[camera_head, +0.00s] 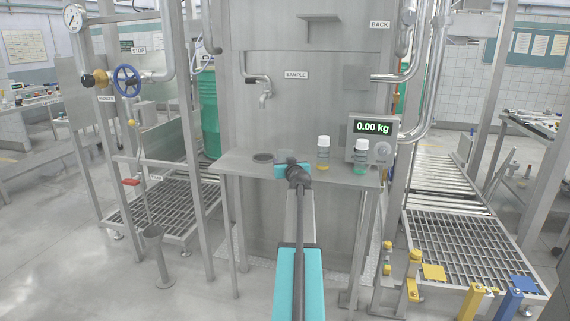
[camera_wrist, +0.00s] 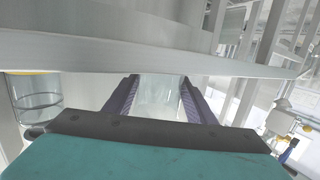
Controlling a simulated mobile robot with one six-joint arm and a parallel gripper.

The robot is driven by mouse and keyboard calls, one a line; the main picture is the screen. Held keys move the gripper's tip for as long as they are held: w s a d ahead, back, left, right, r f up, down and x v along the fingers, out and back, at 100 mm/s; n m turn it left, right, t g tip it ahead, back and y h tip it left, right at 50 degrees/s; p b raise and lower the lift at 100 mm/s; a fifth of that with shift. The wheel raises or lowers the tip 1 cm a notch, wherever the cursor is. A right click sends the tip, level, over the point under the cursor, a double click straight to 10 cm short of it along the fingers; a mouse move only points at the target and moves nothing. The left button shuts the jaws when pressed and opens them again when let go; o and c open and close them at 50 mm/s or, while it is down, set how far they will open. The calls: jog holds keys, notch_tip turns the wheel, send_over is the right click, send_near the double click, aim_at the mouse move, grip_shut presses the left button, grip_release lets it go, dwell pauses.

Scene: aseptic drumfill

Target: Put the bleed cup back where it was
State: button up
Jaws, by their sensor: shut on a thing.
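My gripper (camera_head: 289,163) is at the front of the steel shelf (camera_head: 236,163), below the SAMPLE tap. In the wrist view my gripper (camera_wrist: 160,85) is shut on a pale grey, smooth-walled thing (camera_wrist: 160,100), which I take to be the bleed cup. Only part of its wall shows between the jaws. In the head view a small grey patch of it (camera_head: 287,154) shows just beyond the gripper; the rest is hidden. I cannot tell whether it touches the shelf. A dark round ring (camera_head: 263,157) lies on the shelf just left of the gripper.
A yellow-bottomed bottle (camera_head: 323,155) and a green-bottomed bottle (camera_head: 361,157) stand on the shelf to the right, near the scale display (camera_head: 372,128) reading 0.00 kg. The sample tap (camera_head: 263,90) is above. A cup-topped post (camera_head: 153,232) stands on the floor at left.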

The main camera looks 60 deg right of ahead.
jog(key=shift+f, duration=0.1)
jog(key=o, duration=1.1)
jog(key=shift+o, duration=0.2)
jog(key=shift+r, duration=0.2)
jog(key=v, duration=1.2)
jog(key=shift+f, duration=0.1)
